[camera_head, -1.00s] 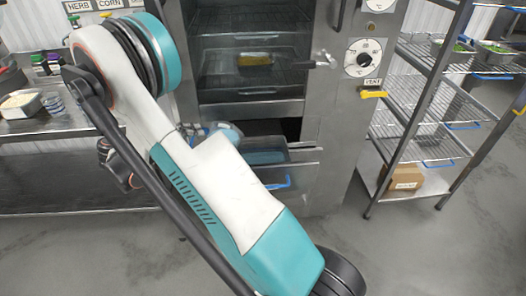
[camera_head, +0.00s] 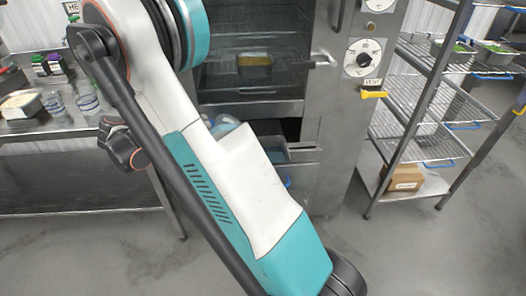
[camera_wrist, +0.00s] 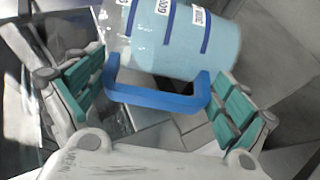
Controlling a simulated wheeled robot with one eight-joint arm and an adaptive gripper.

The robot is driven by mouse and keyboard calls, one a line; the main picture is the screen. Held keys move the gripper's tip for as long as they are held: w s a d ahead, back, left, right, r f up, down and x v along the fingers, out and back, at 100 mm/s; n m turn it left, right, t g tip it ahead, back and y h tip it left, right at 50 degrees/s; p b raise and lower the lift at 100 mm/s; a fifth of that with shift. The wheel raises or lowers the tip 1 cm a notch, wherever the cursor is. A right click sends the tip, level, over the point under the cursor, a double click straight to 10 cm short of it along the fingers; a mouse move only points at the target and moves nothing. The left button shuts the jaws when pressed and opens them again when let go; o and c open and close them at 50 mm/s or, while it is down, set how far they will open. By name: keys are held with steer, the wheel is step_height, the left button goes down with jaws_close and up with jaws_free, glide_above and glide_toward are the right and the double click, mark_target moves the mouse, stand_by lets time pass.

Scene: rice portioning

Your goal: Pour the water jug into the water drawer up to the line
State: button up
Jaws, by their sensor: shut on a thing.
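The water jug (camera_wrist: 180,45) is clear, with pale blue water, blue level lines and white labels. It lies across the top of the wrist view, with clear wall at left and water toward the right. My gripper (camera_wrist: 158,86) is shut on its blue handle (camera_wrist: 155,97), a teal finger on each side. In the head view part of the jug (camera_head: 224,124) shows behind my arm, by the oven's lower opening; my gripper is hidden there. The water drawer (camera_head: 303,155) is pulled out, with a blue handle (camera_head: 287,182). My arm covers much of it; its line and water level cannot be made out.
The steel oven has a dial panel (camera_head: 364,58) and a yellow vent lever (camera_head: 373,94). A wire rack (camera_head: 425,100) stands at right with a cardboard box (camera_head: 404,178) low down. A steel counter (camera_head: 60,130) is at left. The front floor is clear.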

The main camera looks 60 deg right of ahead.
steer(key=shift+s+d+r+t+y, duration=0.2)
steer(key=shift+r, duration=0.25)
steer(key=shift+s+d+r+t+y, duration=0.2)
steer(key=shift+r, duration=0.2)
steer(key=shift+s+r, duration=0.1)
steer(key=shift+r, duration=0.05)
steer(key=shift+s+d+r+m+t+y, duration=0.4)
steer(key=shift+t+y, duration=0.2)
stand_by(0.3)
steer(key=shift+s+d+r+m+t+y+p, duration=0.3)
steer(key=shift+s+d+r+t+y+p, duration=0.25)
steer(key=shift+p, duration=0.8)
stand_by(1.1)
steer(key=shift+a+f, duration=0.15)
stand_by(0.3)
